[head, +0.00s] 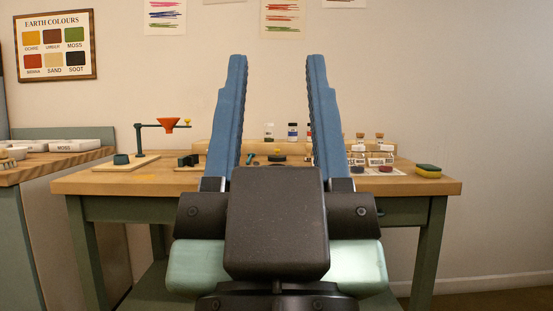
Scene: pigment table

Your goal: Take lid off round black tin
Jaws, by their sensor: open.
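My gripper (277,60) stands large in front of the camera. Its two blue fingers point up and are wide apart, with nothing between them close by. Behind it is a wooden worktable (80,184) with green legs. A small round dark thing (277,158), perhaps the black tin, shows on the table in the gap between the fingers, farther off. A small knob seems to stand on top of it. It is too small to tell lid from body. My gripper hides the middle of the table.
A stand with an orange funnel (168,125) is at the table's left, a dark cup (121,159) below it. Small bottles (292,132) stand at the back. A yellow-green sponge (428,171) lies at the right end. A side counter (32,170) with white trays is far left.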

